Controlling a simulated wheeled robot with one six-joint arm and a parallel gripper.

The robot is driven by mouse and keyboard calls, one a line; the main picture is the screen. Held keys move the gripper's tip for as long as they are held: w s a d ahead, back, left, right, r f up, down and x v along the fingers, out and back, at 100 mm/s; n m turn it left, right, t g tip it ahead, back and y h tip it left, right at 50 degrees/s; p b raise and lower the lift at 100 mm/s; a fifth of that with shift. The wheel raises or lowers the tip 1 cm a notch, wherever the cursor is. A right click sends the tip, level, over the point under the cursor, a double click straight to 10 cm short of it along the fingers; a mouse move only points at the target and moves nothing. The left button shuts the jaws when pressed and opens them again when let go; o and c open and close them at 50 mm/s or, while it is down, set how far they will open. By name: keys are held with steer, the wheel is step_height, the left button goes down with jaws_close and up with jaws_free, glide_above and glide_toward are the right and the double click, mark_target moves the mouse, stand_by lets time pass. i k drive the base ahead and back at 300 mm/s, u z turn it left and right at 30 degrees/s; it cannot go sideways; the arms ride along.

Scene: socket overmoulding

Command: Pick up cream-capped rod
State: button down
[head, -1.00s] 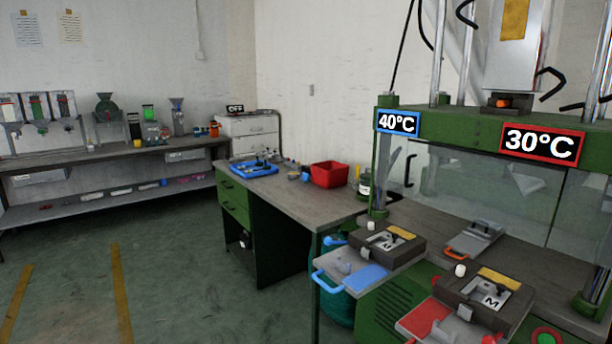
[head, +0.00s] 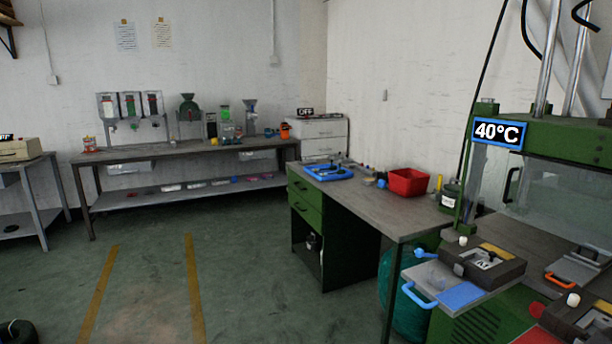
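I cannot pick out the cream-capped rod for certain. A small off-white cap (head: 463,240) shows at the left corner of the dark mould block (head: 497,262) on the blue-handled plate. A similar off-white cap (head: 573,299) stands on a second mould block (head: 574,322) at the lower right, cut off by the frame edge. I cannot tell whether either cap tops a rod. Small items in the blue tray (head: 322,178) on the workbench are too small to name. My gripper is not in view.
The green press (head: 560,140) with the 40°C sign stands at right. A long shelf table (head: 130,160) lines the back wall. The green floor (head: 240,265) ahead is clear, with yellow stripes.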

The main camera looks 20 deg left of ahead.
mark_target(572, 300)
steer(key=u, duration=0.6)
steer(key=i, duration=0.6)
steer(key=u, duration=0.6)
steer(key=i, duration=0.85)
steer(key=z, duration=0.65)
steer(key=i, duration=1.05)
steer(key=z, duration=2.8)
steer(key=k, duration=0.5)
steer(key=u, duration=0.2)
